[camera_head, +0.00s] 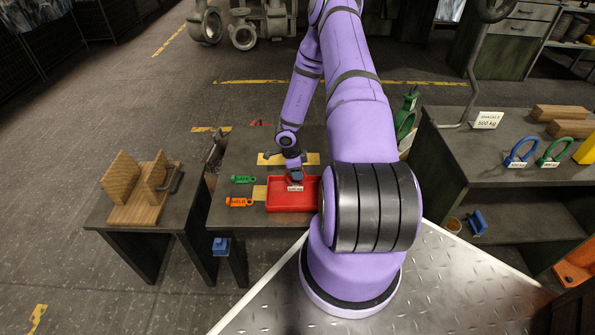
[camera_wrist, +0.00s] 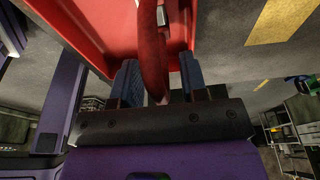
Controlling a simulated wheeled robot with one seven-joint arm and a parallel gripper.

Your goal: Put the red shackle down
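The red shackle (camera_wrist: 152,55) shows in the wrist view, its curved bar between the two blue fingers of my gripper (camera_wrist: 160,78). A visible gap separates the bar from the right finger; I cannot tell whether it touches the left one. My gripper is open around it. A red tray (camera_wrist: 95,30) lies behind the shackle. In the head view my gripper (camera_head: 294,176) points down over the back part of the red tray (camera_head: 291,207), with a small white label (camera_head: 295,188) just below it. The shackle itself is hardly visible there. Whether it rests on the tray floor is unclear.
A wooden rack (camera_head: 145,200) stands on a lower table at left. The right bench (camera_head: 470,150) holds a blue shackle (camera_head: 521,152), a green shackle (camera_head: 554,151) and a sign (camera_head: 487,120).

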